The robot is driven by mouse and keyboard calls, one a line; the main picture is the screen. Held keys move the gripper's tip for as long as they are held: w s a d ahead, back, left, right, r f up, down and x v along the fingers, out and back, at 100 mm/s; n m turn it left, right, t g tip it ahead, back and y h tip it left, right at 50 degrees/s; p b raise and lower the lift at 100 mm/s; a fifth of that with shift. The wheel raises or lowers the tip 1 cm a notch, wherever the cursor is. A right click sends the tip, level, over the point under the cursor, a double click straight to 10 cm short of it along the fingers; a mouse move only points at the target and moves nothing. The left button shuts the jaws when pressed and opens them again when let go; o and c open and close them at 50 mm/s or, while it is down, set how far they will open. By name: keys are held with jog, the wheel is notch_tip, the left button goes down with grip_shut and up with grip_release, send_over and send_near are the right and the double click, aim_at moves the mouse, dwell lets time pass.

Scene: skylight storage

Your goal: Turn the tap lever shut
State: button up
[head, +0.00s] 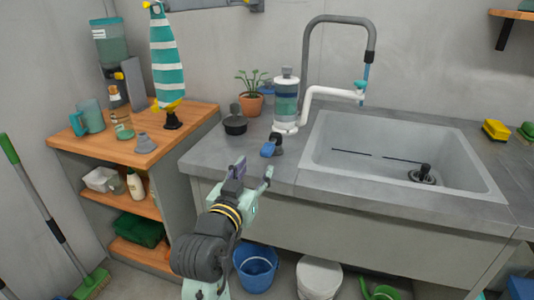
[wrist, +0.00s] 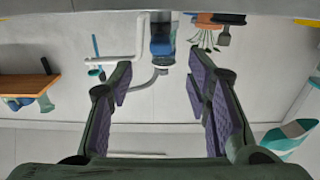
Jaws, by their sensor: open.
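A white and teal canister (head: 286,98) stands on the grey counter left of the sink, and a white pipe (head: 330,92) runs from it towards the basin. A small teal piece (head: 360,84), perhaps a lever, sits at the pipe's far end. A blue lever-like piece (head: 268,150) beside a dark knob sits near the counter's front edge; I cannot tell which is the tap lever. My gripper (head: 254,172) is open and empty, in front of the counter edge, apart from both. The wrist view is upside down and shows the canister (wrist: 162,40) beyond my spread fingers (wrist: 160,82).
The grey sink (head: 325,160) has a tall grey gooseneck pipe (head: 306,50) behind it. A dark pot (head: 235,124) and a potted plant (head: 252,100) stand left of the canister. A wooden shelf unit (head: 160,146) is at left. Buckets (head: 256,270) stand below the counter.

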aim_at(265, 154)
jog(key=p+x, duration=0.2)
jog(key=x, duration=0.8)
jog(key=shift+w+p, duration=0.3)
jog(key=shift+p, duration=0.1)
jog(key=shift+c, duration=0.5)
grip_shut()
